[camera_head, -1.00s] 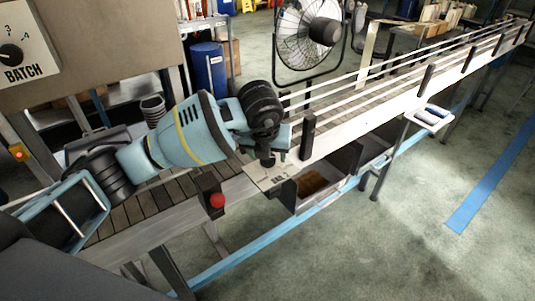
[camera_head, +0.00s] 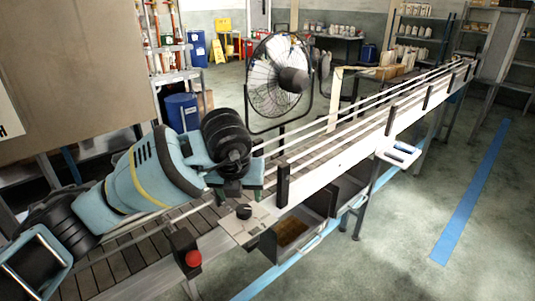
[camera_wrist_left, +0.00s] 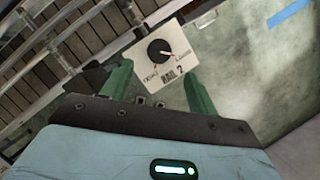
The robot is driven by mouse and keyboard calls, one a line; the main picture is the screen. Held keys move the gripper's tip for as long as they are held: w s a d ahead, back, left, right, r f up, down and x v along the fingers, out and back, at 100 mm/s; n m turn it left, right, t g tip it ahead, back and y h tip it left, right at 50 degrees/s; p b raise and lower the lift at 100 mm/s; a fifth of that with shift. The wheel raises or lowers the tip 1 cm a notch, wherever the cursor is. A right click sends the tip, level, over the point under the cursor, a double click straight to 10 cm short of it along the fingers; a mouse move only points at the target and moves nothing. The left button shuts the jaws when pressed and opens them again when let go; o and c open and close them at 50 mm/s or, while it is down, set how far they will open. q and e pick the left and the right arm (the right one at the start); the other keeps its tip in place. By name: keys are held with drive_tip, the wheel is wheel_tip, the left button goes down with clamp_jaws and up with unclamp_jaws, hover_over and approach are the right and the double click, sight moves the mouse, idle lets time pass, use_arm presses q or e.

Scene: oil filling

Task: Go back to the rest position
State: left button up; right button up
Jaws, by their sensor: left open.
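My left gripper (camera_head: 238,188) hangs over the near edge of the conveyor, above a pale plate (camera_head: 236,228) with a black knob (camera_head: 243,211). In the left wrist view the two green fingers of the gripper (camera_wrist_left: 158,86) are spread apart with nothing between their tips. The gripper looks clear of the knob. My right gripper is in neither view.
The conveyor (camera_head: 120,262) with guide rails runs to the far right. A red button (camera_head: 193,258) sits on its near side. A fan (camera_head: 275,80) and a blue barrel (camera_head: 182,112) stand behind. Grey bins (camera_head: 292,228) hang below. The floor at right is open.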

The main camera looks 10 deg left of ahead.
use_arm(q)
drive_tip(key=s+d+f+m+g+h, duration=0.25)
drive_tip(key=s+d+f+h, duration=0.2)
drive_tip(key=d, duration=0.25)
drive_tip(key=s+d+f+m+g+h, duration=0.1)
drive_tip(key=s+d+f+g+h, duration=0.25)
drive_tip(key=s+d, duration=0.3)
drive_tip(key=s+d+r+n+h, duration=0.3)
drive_tip(key=s+d+n+h, duration=0.15)
drive_tip(key=h, duration=0.65)
drive_tip(key=w+a+f+n+t+y, duration=0.3)
drive_tip(key=a+f+n+t+y, duration=0.7)
drive_tip(key=n+t, duration=1.1)
drive_tip(key=s+a+f+n+g+y, duration=0.3)
drive_tip(key=s+a+f+n+g, duration=0.2)
drive_tip(key=s+f, duration=0.4)
drive_tip(key=s+a+f+n+g+y, duration=0.3)
drive_tip(key=s+a+f, duration=0.5)
drive_tip(key=f, duration=0.5)
drive_tip(key=shift+s+a+n+g+y, duration=0.2)
drive_tip(key=shift+s+n+g+y, duration=0.2)
drive_tip(key=shift+n+g, duration=0.65)
